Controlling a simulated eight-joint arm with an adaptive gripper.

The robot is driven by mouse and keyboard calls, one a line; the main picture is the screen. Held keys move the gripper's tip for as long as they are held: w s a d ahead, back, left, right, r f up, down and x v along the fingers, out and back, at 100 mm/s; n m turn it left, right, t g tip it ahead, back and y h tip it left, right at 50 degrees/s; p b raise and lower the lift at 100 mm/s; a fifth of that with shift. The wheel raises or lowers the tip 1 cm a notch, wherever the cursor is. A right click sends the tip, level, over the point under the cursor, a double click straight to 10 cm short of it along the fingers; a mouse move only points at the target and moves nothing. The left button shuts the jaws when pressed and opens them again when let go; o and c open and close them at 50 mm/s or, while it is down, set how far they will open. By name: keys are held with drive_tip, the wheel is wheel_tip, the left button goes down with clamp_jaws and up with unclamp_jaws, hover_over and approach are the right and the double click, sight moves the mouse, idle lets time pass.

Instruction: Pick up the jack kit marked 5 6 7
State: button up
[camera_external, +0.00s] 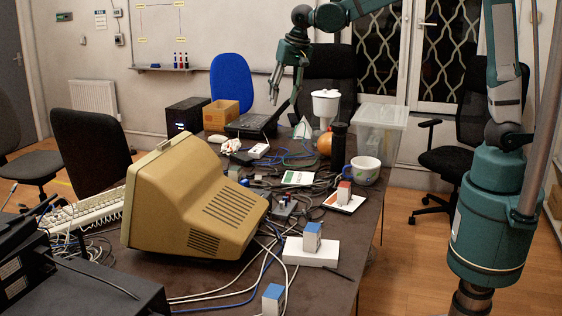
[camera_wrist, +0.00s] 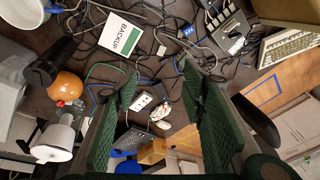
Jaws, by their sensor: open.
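In the external view, a small box with a blue top and pale sides (camera_external: 312,237) stands on a white slab on the table. A similar blue-topped box (camera_external: 272,300) is at the bottom edge of the picture, partly cut off. A red-topped box (camera_external: 344,193) stands on a flat white-and-red item. These may be jack kits, but no 5 6 7 marking is legible. My gripper (camera_external: 285,96) is high above the far part of the table, well away from these boxes. In the wrist view its green fingers (camera_wrist: 158,72) are spread, with nothing between them.
A beige monitor (camera_external: 195,200) fills the left middle of the table. A mug (camera_external: 365,170), an orange object (camera_external: 324,145), a black cylinder (camera_external: 338,145) and a clear bin (camera_external: 380,128) stand at the right. Cables lie across the table. A BACKUP card (camera_wrist: 120,38) shows in the wrist view.

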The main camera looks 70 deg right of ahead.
drive_tip(key=w+f+m+g, duration=0.1)
drive_tip(key=w+f+m, duration=0.3)
drive_tip(key=w+f, duration=0.8)
drive_tip(key=m+g, duration=0.2)
drive_tip(key=m, duration=0.1)
hover_over(231, 169)
drive_tip(key=a, duration=0.1)
drive_tip(key=shift+h, duration=0.4)
drive_tip(key=f, duration=1.2)
drive_tip(key=shift+s+f+b, duration=0.2)
drive_tip(key=shift+b, duration=0.2)
drive_tip(key=shift+w+f, duration=0.25)
drive_tip(key=shift+f, duration=0.35)
drive_tip(key=shift+d+f, duration=0.15)
drive_tip(key=shift+f, duration=1.1)
drive_tip(key=shift+d+f+b, duration=0.2)
drive_tip(key=shift+f+b, duration=0.2)
drive_tip(key=shift+f, duration=0.9)
drive_tip(key=shift+d+f+b, duration=0.15)
drive_tip(key=shift+f+b, duration=0.2)
drive_tip(key=shift+f, duration=0.95)
